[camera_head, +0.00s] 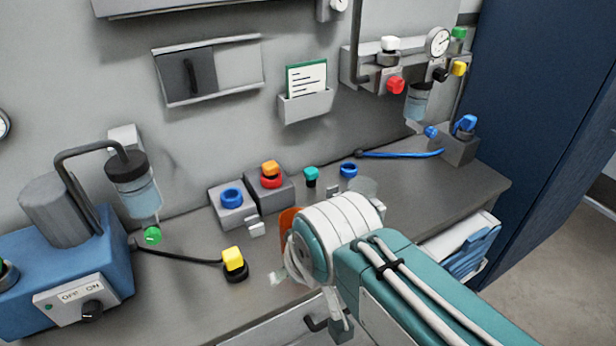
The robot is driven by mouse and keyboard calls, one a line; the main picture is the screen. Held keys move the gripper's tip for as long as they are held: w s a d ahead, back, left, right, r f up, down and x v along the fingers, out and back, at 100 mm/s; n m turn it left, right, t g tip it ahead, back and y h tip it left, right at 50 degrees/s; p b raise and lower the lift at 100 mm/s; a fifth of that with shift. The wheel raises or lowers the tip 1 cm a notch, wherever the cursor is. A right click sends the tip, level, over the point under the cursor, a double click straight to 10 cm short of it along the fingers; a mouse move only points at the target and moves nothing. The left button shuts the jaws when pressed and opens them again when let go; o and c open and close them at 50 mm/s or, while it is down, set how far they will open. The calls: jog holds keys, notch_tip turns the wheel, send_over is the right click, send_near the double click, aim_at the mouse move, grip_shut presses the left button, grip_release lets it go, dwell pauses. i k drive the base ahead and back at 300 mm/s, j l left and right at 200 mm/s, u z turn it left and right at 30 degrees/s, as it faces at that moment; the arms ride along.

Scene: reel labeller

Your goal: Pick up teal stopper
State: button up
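The teal stopper (311,173) stands upright on the grey bench, with a teal top and a dark lower part. It is just right of the grey block with the red ring and orange cap, and left of a blue ring. My teal and white arm reaches in from the lower right, and its rounded white joint is in front of and below the stopper in the picture. Nothing is seen touching the stopper.
Grey blocks carry a blue ring (231,197) and an orange cap (270,168). A yellow cap (233,259) on a black base sits at the front. Another blue ring (348,169) and a clear cup (363,187) are to the right. A blue machine (70,265) fills the left.

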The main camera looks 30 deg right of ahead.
aim_at(311, 175)
jog(key=l, duration=1.3)
